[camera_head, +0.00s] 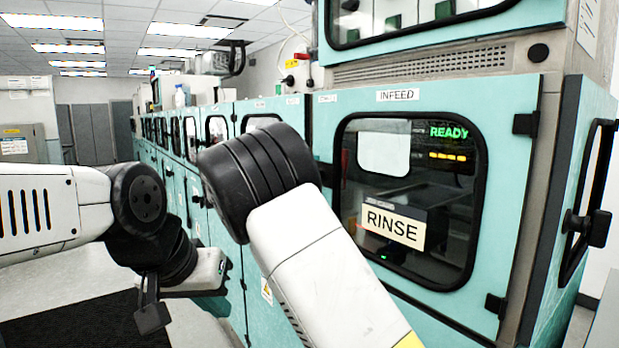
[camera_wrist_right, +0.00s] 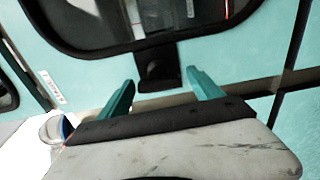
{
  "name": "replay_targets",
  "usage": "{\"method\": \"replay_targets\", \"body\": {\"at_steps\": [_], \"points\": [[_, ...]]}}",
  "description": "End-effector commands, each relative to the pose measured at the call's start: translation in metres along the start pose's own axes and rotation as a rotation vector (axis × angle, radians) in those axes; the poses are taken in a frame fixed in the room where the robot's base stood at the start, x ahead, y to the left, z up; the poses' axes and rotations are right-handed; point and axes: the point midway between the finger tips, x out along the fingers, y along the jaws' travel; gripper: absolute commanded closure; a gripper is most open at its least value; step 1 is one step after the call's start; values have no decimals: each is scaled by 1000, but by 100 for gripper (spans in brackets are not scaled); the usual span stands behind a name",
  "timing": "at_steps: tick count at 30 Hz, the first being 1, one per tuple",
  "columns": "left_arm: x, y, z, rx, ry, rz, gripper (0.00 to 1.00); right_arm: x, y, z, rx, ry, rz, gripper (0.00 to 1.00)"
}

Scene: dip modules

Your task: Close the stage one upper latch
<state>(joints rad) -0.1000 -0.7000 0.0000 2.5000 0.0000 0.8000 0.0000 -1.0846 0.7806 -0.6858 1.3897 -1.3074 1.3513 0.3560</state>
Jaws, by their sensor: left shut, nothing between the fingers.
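In the right wrist view, a black latch-like block (camera_wrist_right: 157,60) sits on the teal door panel, just under a dark window frame. My right gripper (camera_wrist_right: 158,80) has its two teal fingers apart, one on each side of the block in the picture. Whether they touch it I cannot tell. In the head view my right arm's black joint hides that hand and the panel behind it. My left gripper (camera_head: 226,273) is at the lower left in front of the teal cabinets, shut and empty, its fingers small and hard to make out.
The infeed door (camera_head: 402,276) with a RINSE sign (camera_head: 393,226) and a lit READY display (camera_head: 449,132) fills the right. A side door handle (camera_head: 588,228) sticks out at far right. A row of teal cabinets (camera_head: 227,109) runs back left. A dark mat (camera_head: 80,322) lies on the floor.

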Motion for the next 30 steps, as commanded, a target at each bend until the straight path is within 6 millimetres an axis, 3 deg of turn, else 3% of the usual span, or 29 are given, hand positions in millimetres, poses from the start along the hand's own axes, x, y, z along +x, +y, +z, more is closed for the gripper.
{"method": "replay_targets", "body": {"at_steps": [8, 21, 30], "points": [[0, 0, 0, 0, 0, 0, 100, -6, 0, 0, 1, -1, 0, 25], [0, 0, 0, 0, 0, 0, 100, -72, 0, -1, 0, 1, 0, 25], [0, 0, 0, 0, 0, 0, 100, -78, 0, 0, 0, -1, 0, 25]]}}
